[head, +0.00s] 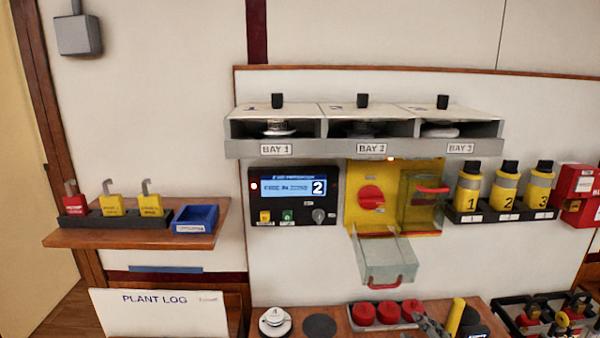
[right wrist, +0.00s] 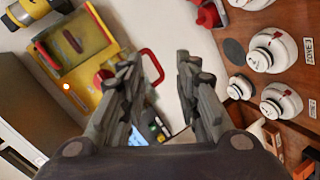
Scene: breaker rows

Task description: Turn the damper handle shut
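No part in view carries a readable damper label, so I cannot tell for sure which handle is the damper's. A yellow panel (head: 350,215) on the wall bears a red rotary knob (head: 371,198). A see-through cover with a red handle (head: 432,190) is at its right. A clear flap (head: 385,258) with another red handle (head: 378,284) hangs below. In the right wrist view the yellow panel (right wrist: 98,62) is at upper left, with a red handle (right wrist: 152,66) beside my fingers. My left gripper is out of view.
A shelf of three bays (head: 365,149) is above the panel. A display unit (head: 293,196) is at its left, yellow canisters (head: 506,190) at its right. Padlocks (head: 111,202) and a blue tray (head: 195,219) sit on the left shelf. White round pieces (right wrist: 270,50) sit on a wooden surface.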

